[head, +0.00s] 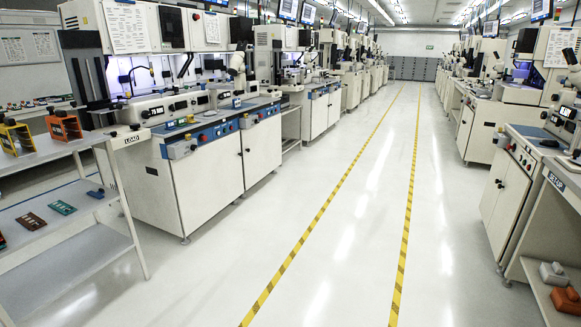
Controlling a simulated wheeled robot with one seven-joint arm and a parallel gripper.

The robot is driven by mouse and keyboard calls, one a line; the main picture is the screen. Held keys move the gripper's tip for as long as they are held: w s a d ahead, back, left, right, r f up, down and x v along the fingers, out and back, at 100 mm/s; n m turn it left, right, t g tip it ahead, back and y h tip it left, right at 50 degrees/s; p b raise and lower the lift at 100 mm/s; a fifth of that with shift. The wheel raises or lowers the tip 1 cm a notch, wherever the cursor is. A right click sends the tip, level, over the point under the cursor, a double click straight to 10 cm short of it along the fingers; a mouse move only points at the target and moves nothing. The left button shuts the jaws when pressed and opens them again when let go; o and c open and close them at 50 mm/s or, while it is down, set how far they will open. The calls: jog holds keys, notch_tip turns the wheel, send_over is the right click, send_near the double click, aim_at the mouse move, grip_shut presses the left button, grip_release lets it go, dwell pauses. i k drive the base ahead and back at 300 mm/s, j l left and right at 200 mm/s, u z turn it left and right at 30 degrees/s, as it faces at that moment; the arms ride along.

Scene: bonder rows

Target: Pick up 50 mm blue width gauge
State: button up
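A small blue piece (96,193) lies at the right end of the middle shelf of the grey rack (70,264) at the left. It is the only loose blue piece that I can make out, but I cannot read any size on it, so I cannot confirm that it is the 50 mm gauge. Green (62,207) and brown (31,221) flat pieces lie in a row to its left. My gripper is not in view.
A yellow block (15,136) and an orange block (63,124) stand on the rack's top. Bonder machines (200,150) line both sides. A setup bench at the right holds grey (553,273) and orange (566,301) blocks low down. The aisle floor (340,220) between yellow lines is clear.

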aim_at(169, 125)
jog(key=i+l, duration=0.1)
jog(key=i, duration=3.9)
jog(key=i+l+u, duration=0.1)
jog(key=i+u, duration=0.3)
jog(key=i, duration=0.2)
jog(key=i+l+u, duration=0.3)
jog(key=i+u, duration=0.15)
jog(key=i, duration=0.15)
jog(key=i+l+u, duration=0.4)
jog(key=i+l, duration=0.1)
